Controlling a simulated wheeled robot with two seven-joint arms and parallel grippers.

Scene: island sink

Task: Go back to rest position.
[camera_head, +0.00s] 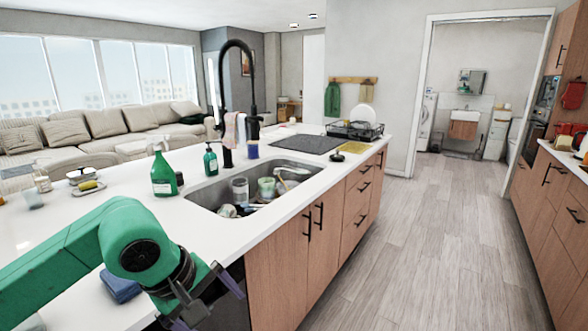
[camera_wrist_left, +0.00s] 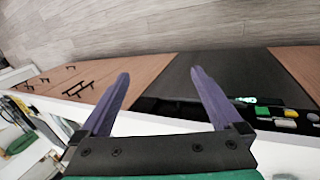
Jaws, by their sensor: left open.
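My left arm comes in from the left in the head view, and its gripper (camera_head: 210,301) hangs just off the front edge of the island, beside a dark front panel. In the left wrist view the two purple fingers of my left gripper (camera_wrist_left: 160,88) are spread apart with nothing between them. Behind them show the wooden cabinet fronts, a dark panel (camera_wrist_left: 205,75) and the grey floor. My right gripper is in neither view.
The white island counter (camera_head: 150,230) holds a sink (camera_head: 225,190) with several dishes, a green spray bottle (camera_head: 163,174), a soap bottle (camera_head: 210,160), a drying rack (camera_head: 355,129) and a blue cloth (camera_head: 121,287). The wooden floor (camera_head: 430,235) to the right is clear.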

